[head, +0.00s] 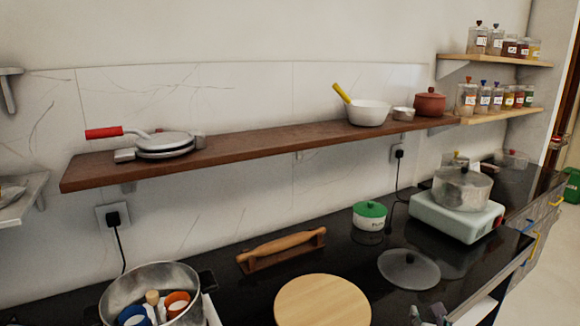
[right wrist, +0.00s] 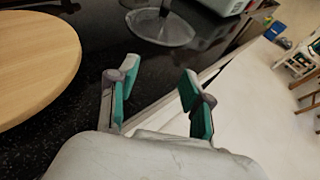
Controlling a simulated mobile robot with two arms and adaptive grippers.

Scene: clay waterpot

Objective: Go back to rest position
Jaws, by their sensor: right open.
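My right gripper (head: 429,313) shows at the bottom edge of the head view, to the right of the round wooden board (head: 323,302). In the right wrist view, my right gripper (right wrist: 158,86) is open, with its green-padded fingers apart and nothing between them. It is near the counter's front edge, with the floor beyond. A reddish-brown lidded pot, perhaps the clay waterpot (head: 429,105), stands upright on the right part of the brown wall shelf (head: 250,147), apart from my gripper. My left gripper is not in view.
The black counter (head: 345,250) holds a rolling pin (head: 287,245), a green-lidded container (head: 369,217), a clear lid (head: 408,269) and a stove (head: 440,216) bearing a metal pot (head: 461,190).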

